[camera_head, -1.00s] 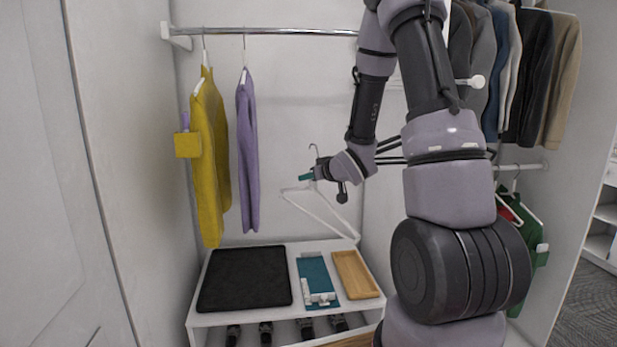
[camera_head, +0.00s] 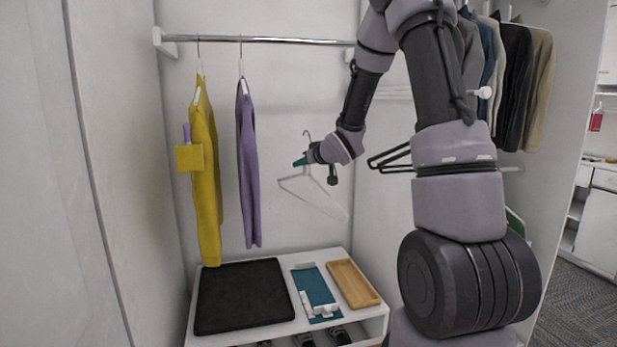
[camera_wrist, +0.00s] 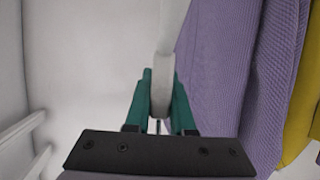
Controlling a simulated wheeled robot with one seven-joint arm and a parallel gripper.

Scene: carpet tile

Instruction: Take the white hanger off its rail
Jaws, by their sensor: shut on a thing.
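The white hanger (camera_head: 318,196) hangs from my gripper (camera_head: 300,162) in the head view, tilted with its right end lower. Its hook rises above the gripper, apart from the metal rail (camera_head: 262,39), which is well above it. In the wrist view the teal fingers of my gripper (camera_wrist: 160,95) are shut on the white neck of the hanger (camera_wrist: 165,60). The rest of the hanger is out of that view or hidden.
A yellow sweater (camera_head: 205,180) and a purple sweater (camera_head: 247,165) hang from the rail to the left. Below is a white shelf (camera_head: 330,254) with a black mat (camera_head: 245,295), a teal board (camera_head: 315,290) and a wooden tray (camera_head: 353,284). Dark jackets (camera_head: 515,80) hang at right.

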